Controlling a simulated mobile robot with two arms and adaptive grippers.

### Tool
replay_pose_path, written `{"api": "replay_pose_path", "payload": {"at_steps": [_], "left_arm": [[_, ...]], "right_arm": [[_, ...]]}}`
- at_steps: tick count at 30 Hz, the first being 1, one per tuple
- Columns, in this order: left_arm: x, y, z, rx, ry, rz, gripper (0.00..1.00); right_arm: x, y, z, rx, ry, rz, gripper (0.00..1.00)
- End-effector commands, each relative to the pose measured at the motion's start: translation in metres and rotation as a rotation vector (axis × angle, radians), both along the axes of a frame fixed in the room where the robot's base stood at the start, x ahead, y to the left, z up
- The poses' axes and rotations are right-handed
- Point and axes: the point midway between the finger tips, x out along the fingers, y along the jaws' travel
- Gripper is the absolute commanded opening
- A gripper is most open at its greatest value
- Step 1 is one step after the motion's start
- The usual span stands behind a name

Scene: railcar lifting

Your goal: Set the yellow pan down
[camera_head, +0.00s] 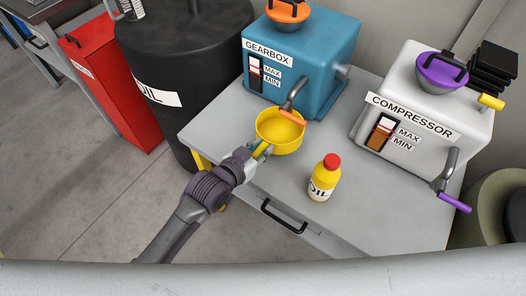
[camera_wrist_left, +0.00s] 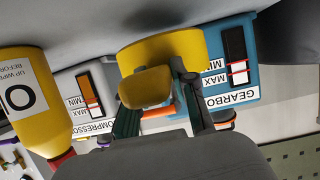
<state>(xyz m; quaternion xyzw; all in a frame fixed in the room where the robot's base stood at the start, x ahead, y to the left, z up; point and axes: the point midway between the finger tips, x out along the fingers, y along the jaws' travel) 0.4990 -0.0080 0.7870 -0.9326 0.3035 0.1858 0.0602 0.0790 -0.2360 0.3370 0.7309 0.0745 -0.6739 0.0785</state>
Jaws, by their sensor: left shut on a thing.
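The yellow pan (camera_head: 291,147) is at the front left of the grey table, before the gearbox. It appears upright, at or just above the tabletop; I cannot tell whether it touches. In the left wrist view the pan (camera_wrist_left: 185,45) is at the top middle, with its handle (camera_wrist_left: 145,87) towards me. My left gripper (camera_head: 262,150) is shut on the pan's handle; its fingers (camera_wrist_left: 160,100) lie on both sides of it. My right gripper is in neither view.
The grey table (camera_head: 235,137) bears a yellow oil bottle (camera_head: 322,182) right of the pan, a blue gearbox (camera_head: 290,60) behind and a white compressor (camera_head: 410,75) at right. A black oil drum (camera_head: 180,55) stands left. The table between bottle and compressor is clear.

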Motion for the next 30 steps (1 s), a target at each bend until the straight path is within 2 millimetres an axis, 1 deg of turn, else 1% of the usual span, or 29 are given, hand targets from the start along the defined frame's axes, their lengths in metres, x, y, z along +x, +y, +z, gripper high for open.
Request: {"api": "replay_pose_path", "payload": {"at_steps": [1,4,9,12,23,24,28,30], "left_arm": [[0.004,-0.003,0.001,-0.001,-0.002,0.000,0.00],[0.007,-0.006,-0.002,0.000,0.000,-0.001,0.00],[0.007,-0.005,-0.026,0.001,0.002,0.000,0.00],[0.007,-0.005,-0.034,0.000,0.000,0.000,0.00],[0.007,-0.005,-0.038,-0.001,-0.001,0.000,0.00],[0.007,-0.005,-0.039,0.000,0.000,0.000,0.28],[0.007,-0.005,-0.038,0.000,0.000,0.000,0.50],[0.007,-0.005,-0.038,0.000,0.000,0.000,0.52]], "right_arm": [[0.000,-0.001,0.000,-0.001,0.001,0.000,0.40],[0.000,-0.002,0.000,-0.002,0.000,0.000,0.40],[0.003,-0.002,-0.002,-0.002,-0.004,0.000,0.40],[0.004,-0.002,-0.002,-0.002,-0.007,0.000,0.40],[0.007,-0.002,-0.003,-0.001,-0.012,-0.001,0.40],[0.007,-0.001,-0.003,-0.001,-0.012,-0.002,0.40],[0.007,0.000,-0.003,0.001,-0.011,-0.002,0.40],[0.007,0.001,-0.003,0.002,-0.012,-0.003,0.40]]}}
